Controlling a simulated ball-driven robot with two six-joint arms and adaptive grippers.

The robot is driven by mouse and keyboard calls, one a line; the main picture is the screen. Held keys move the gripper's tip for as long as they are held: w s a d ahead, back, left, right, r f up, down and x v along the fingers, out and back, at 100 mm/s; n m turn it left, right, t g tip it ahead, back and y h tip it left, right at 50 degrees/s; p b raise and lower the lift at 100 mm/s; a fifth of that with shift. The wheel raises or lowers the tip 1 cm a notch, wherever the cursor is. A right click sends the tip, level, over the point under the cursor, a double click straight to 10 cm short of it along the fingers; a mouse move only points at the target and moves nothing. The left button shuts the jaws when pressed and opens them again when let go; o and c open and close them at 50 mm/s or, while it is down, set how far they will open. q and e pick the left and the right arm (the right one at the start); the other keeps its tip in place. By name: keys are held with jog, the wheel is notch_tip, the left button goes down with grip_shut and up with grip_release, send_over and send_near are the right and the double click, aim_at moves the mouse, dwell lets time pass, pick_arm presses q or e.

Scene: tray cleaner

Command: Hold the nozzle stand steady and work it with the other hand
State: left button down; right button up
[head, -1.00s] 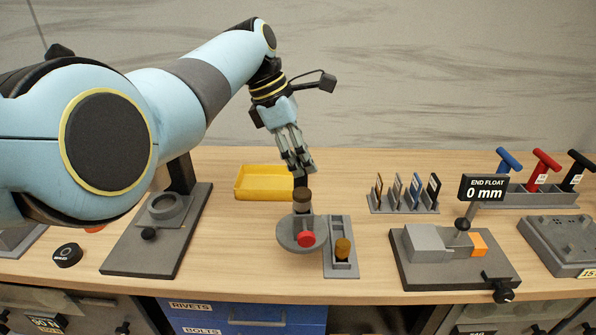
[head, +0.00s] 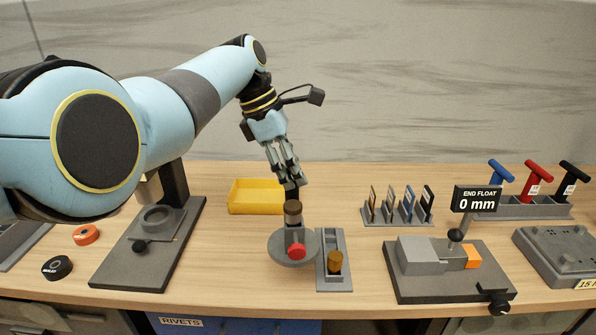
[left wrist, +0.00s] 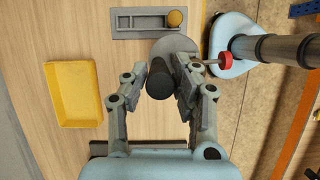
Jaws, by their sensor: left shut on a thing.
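The nozzle stand (head: 271,247) has a round grey base, an upright post with a brown collar (head: 293,210) and a red knob (head: 296,251) at the front. My left gripper (head: 291,186) comes down from above and is shut on the dark top of the post. In the left wrist view the black post top (left wrist: 160,88) lies between the two fingers, and the red knob (left wrist: 225,64) sticks out to the right. The stand is upright on the bench. My right gripper is in neither view.
A grey holder (head: 321,267) with an amber-brown piece stands close right of the stand. A yellow tray (head: 257,209) lies behind left. A slotted rack (head: 398,220) and the END FLOAT fixture (head: 440,286) are to the right. A dark plate fixture (head: 136,262) is left.

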pick_arm(q)
jog(key=w+a+f+b, duration=0.5)
jog(key=a+f+b, duration=0.3)
jog(key=b, duration=0.7)
jog(key=shift+a+f+b, duration=0.25)
jog(key=shift+f+b, duration=0.1)
jog(key=shift+b, duration=0.05)
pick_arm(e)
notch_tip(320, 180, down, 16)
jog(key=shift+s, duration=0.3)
pick_arm(q)
jog(key=shift+w, duration=0.1)
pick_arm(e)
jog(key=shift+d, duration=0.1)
pick_arm(q)
jog(key=shift+f, duration=0.25)
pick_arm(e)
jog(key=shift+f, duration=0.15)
pick_arm(q)
jog(key=c, duration=1.6)
grip_release()
grip_shut()
